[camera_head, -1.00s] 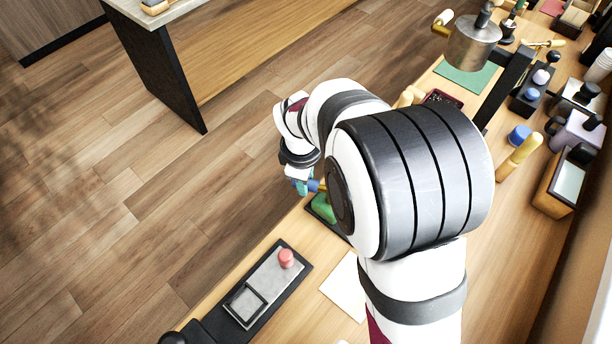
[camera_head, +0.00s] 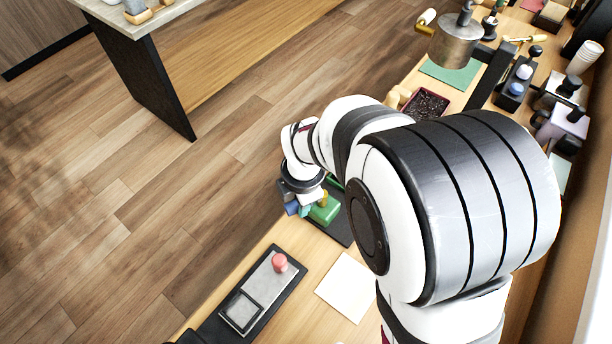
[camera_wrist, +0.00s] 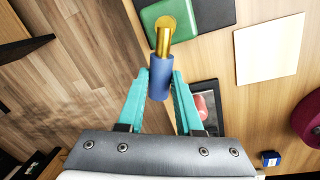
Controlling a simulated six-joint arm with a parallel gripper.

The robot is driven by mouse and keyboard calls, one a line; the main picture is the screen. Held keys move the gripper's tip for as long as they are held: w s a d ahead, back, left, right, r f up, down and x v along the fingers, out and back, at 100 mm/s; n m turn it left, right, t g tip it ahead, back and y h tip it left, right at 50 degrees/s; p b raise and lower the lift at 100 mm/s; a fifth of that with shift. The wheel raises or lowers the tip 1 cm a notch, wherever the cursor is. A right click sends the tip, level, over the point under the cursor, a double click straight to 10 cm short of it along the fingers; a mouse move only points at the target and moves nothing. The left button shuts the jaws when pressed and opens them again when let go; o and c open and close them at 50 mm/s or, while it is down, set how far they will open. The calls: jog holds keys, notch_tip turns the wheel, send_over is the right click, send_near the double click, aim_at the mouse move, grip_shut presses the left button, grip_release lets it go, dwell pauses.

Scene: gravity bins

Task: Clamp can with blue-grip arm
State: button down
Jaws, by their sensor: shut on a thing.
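My gripper (camera_wrist: 161,82) has teal fingers shut on the blue grip (camera_wrist: 160,70) of a brass arm (camera_wrist: 163,42). In the wrist view the brass arm runs from the grip up to a green block (camera_wrist: 182,16) on a dark pad (camera_wrist: 222,12). In the head view my gripper (camera_head: 304,207) is at the bench's left edge beside the green block (camera_head: 325,213), with brass showing above it. The dark pad (camera_head: 343,229) is partly behind my arm. I cannot pick out a can at the clamp in either view.
A dark tray with a grey plate (camera_head: 262,290) and red knob (camera_head: 279,262) lies nearer on the bench. A white sheet (camera_head: 345,287) lies beside it. A metal canister (camera_head: 455,45) and several tools stand far right. Open floor (camera_head: 150,220) lies left.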

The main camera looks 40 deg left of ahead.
jog(key=shift+s+d+n, duration=0.1)
jog(key=shift+d+n, duration=0.1)
jog(key=shift+n, duration=0.3)
jog(key=c, duration=0.6)
grip_release()
notch_tip(320, 180, up, 16)
jog(key=d, duration=0.2)
jog(key=d+m, duration=1.6)
jog(key=m, duration=0.1)
jog(key=s+d+f+m, duration=0.1)
jog(key=s+d+m, duration=0.2)
jog(key=m, duration=0.4)
jog(key=s+d+f+m, duration=0.1)
jog(key=s+d+m, duration=0.2)
jog(key=m, duration=0.3)
jog(key=s+d+f+m, duration=0.1)
jog(key=s+d+m, duration=0.2)
jog(key=m, duration=0.4)
jog(key=shift+s+d+f+m+g, duration=0.1)
jog(key=shift+d+m+g, duration=0.25)
jog(key=shift+d, duration=0.3)
